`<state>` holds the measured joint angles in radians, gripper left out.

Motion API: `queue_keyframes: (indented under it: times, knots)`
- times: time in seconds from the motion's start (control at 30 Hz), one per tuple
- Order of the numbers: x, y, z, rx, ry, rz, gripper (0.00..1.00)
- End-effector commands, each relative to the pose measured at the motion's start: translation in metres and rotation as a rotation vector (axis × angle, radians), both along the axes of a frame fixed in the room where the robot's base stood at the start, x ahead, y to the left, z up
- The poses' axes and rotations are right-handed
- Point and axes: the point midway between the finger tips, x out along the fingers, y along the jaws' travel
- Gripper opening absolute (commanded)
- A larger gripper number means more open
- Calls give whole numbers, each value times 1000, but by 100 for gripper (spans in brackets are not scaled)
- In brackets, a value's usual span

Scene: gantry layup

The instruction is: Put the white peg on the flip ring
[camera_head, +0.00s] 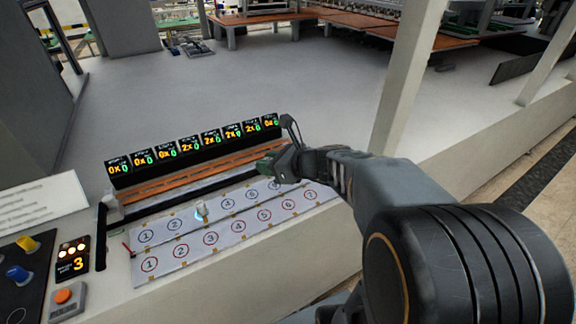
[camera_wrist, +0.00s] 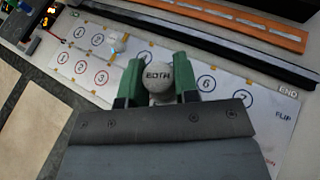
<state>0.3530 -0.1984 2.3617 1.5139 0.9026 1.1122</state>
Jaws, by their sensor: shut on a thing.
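In the head view my gripper (camera_head: 275,165) is over the right part of the white number board (camera_head: 190,262); the held peg cannot be made out there. The board has a row of black numbered rings and a row of red ones.
An orange rail (camera_head: 190,176) and a row of lit displays (camera_head: 195,147) run behind the board. At the left are a yellow peg (camera_head: 28,244), a blue peg (camera_head: 18,275), a display showing 3 (camera_head: 76,263) and an orange button (camera_head: 63,296). A white post (camera_head: 408,75) rises behind my arm.

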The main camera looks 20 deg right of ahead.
Motion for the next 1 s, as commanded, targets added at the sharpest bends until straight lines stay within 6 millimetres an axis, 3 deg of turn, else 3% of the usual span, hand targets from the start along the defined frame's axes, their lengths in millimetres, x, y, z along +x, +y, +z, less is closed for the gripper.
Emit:
queue_keyframes:
  times: [0.17,0.43,0.5,0.7,1.0]
  knots:
    - [15,-20,-13,4,5,0,5]
    - [53,-75,-42,5,5,3,5]
    - [58,-83,-58,4,6,4,5]
    - [70,-102,-83,3,2,3,5]
    - [77,-113,-99,2,2,2,5]
